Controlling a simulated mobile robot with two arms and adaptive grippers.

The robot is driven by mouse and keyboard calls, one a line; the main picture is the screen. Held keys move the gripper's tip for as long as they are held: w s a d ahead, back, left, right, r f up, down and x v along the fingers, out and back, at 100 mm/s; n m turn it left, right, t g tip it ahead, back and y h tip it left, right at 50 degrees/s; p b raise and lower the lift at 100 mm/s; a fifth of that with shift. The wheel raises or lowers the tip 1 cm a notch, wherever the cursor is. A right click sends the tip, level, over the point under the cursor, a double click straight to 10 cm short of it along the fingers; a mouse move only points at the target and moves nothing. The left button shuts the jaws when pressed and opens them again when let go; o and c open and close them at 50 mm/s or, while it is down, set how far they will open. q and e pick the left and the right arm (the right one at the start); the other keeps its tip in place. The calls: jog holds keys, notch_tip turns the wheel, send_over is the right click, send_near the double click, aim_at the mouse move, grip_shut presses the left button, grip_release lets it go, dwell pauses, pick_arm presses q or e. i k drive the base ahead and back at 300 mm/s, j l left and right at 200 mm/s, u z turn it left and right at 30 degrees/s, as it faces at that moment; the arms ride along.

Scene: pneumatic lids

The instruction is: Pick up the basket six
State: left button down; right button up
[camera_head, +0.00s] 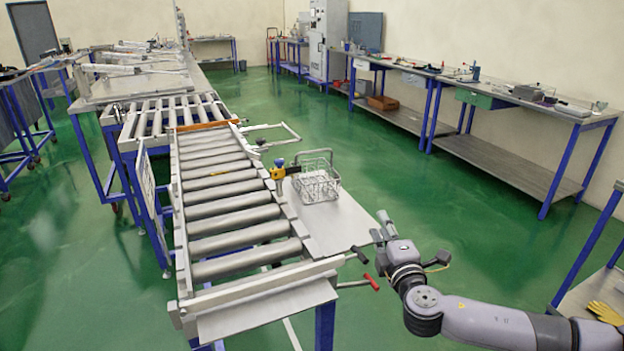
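One basket shows, a small white wire basket (318,187) with a raised handle. It stands upright on the flat metal side shelf (343,222) to the right of the roller conveyor. I cannot read any number on it. My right gripper (381,228) is in front of the basket and to its right, near the shelf's right edge, apart from the basket. It is small and seen at an angle, so I cannot tell whether its fingers are open or shut. My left gripper is not in view.
The roller conveyor (222,190) runs along the shelf's left side. A yellow and blue fitting (278,172) stands close left of the basket. Red and black handles (365,277) stick out near the conveyor's front end. Green floor (440,215) is clear to the right.

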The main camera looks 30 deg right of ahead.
aim_at(337, 177)
jog(key=i, duration=0.9)
